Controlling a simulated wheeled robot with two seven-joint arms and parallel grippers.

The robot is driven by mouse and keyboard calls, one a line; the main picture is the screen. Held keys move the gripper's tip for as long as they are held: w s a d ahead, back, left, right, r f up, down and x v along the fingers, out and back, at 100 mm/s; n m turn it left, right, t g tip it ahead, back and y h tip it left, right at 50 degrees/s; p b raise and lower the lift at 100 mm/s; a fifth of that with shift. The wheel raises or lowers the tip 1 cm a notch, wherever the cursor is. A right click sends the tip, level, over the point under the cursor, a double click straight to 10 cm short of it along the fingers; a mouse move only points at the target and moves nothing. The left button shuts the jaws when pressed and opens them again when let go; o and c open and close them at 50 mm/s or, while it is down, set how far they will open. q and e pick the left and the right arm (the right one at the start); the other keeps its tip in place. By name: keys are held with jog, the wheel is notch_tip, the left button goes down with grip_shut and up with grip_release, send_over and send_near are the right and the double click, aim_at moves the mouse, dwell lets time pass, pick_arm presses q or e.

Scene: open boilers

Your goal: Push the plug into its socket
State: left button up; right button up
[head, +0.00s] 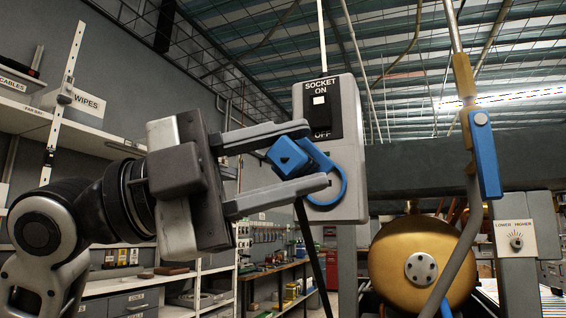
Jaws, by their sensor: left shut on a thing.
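The blue plug (291,158) is between the fingers of my left gripper (318,155), which is shut on it. A dark cable (311,250) hangs down from the plug. The socket (346,190) is a grey box with a blue ring (341,186) low on its face and a switch panel (321,105) marked SOCKET ON and OFF above. The plug is in front of the ring and overlaps its left part. I cannot tell whether the plug touches the socket. My right gripper is not in view.
A brass boiler (398,268) stands at the lower right. A pipe with a blue lever (484,154) rises in front of it. A knob marked LOWER HIGHER (516,242) is at the far right. Shelves (95,118) line the left wall.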

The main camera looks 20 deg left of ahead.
pick_arm(q)
jog(key=shift+w, duration=2.3)
jog(key=shift+a, duration=0.1)
jog(key=shift+w+p, duration=0.7)
jog(key=shift+w, duration=0.7)
dwell(0.8)
jog(key=shift+f, duration=0.1)
dwell(0.9)
jog(key=o, duration=1.1)
jog(key=shift+o, duration=0.2)
jog(key=shift+b+v, duration=1.35)
jog(key=shift+v, duration=1.15)
